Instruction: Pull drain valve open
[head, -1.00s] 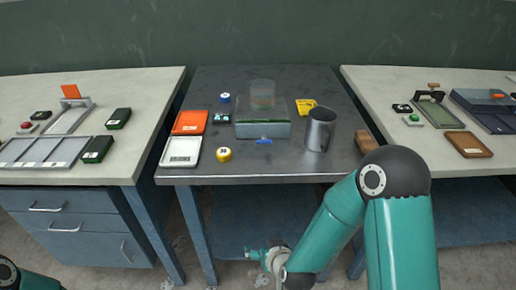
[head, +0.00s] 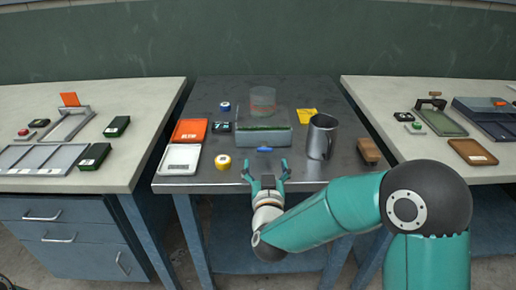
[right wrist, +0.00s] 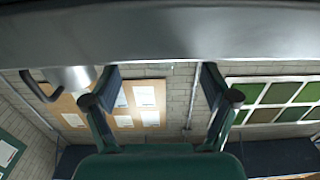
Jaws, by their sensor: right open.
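A grey box (head: 278,137) with green turf inside stands on the dark metal table, and a clear cylinder (head: 263,100) rises from it. A small blue piece (head: 264,149), apparently the drain valve handle, sits at the foot of its front side. My right gripper (head: 267,164) is open and empty at the table's front edge, just short of the blue piece and apart from it. In the right wrist view the two fingers (right wrist: 160,80) are spread, with a grey metal band above them. The blue piece is not visible there. My left gripper is out of view.
A metal mug (head: 320,138) and a brown block (head: 369,150) stand to the right. A yellow tape roll (head: 223,162), a white scale (head: 180,159) and an orange item (head: 189,131) lie left.

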